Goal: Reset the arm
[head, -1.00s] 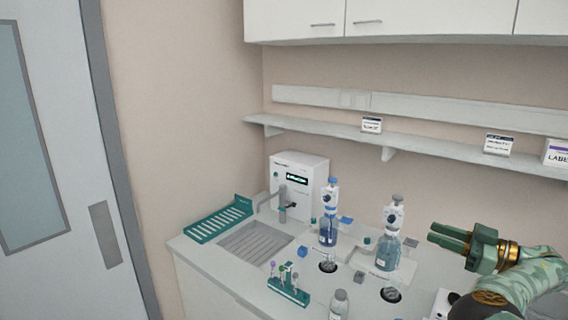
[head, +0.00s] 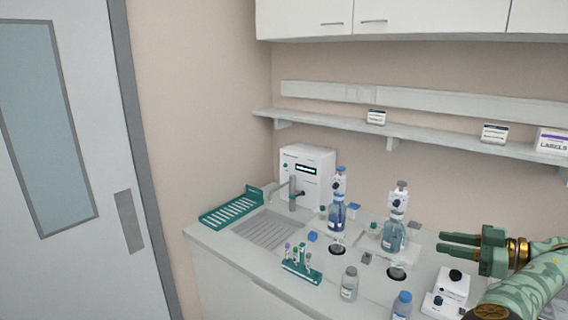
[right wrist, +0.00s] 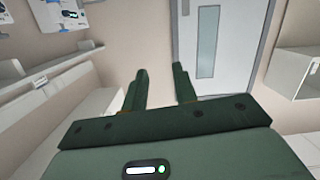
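My right gripper (head: 458,243) is green and comes in from the right edge of the head view, held above the right part of the bench. Its two fingers stand apart with nothing between them; in the right wrist view the open fingers (right wrist: 161,88) point toward a door. My right forearm is light green with a leaf-like pattern. My left gripper is not in view.
The white bench (head: 215,245) holds a teal tube rack (head: 301,272), two bottles with dispenser tops (head: 337,215) (head: 393,236), smaller bottles (head: 349,284) and a white device (head: 307,175). A shelf (head: 400,130) runs behind. A grey door (head: 90,260) stands left.

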